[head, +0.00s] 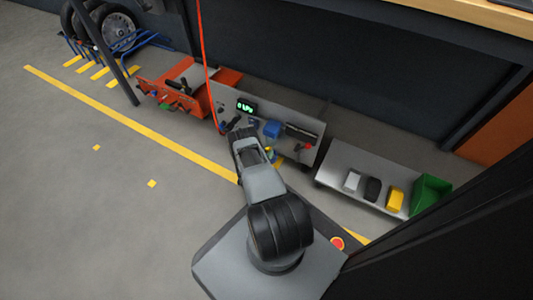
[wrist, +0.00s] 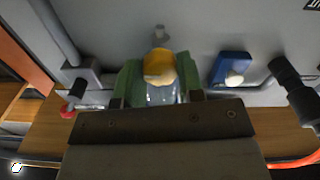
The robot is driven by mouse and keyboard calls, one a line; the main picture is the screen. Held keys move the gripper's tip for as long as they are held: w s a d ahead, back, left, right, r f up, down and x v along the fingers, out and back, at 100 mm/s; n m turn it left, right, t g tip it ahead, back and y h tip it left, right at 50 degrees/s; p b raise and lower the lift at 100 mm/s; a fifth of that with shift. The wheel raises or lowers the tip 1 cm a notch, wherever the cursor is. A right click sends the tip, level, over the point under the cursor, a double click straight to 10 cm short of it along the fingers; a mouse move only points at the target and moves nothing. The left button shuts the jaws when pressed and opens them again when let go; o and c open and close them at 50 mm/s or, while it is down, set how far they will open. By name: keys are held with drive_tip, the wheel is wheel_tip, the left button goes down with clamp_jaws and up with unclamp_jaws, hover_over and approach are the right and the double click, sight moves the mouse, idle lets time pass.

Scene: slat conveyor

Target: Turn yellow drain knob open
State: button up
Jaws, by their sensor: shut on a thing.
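The yellow drain knob (wrist: 159,65) is in the middle of the wrist view, in front of a grey panel, with a short grey fitting behind it. My gripper (wrist: 160,84) has its green-padded fingers on either side of the knob and is shut on it. A clear or pale grey part sits just below the knob between the fingers. The knob's lower part and its turn angle are hard to make out. In the head view a small yellow and green spot by the panel, beside my arm, seems to be this place.
The grey panel (head: 285,118) carries a green-lit display (head: 246,106), a blue box (head: 271,129) and a red knob (head: 309,147). The blue box (wrist: 232,68) and a black handle (wrist: 292,88) stand right of my gripper in the wrist view. A red hose hangs by the panel's left end.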

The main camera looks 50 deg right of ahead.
idle(0.3)
drive_tip(key=o, duration=0.9)
drive_tip(key=p+v, duration=0.4)
drive_tip(key=v, duration=0.9)
drive_tip(key=shift+a, duration=0.4)
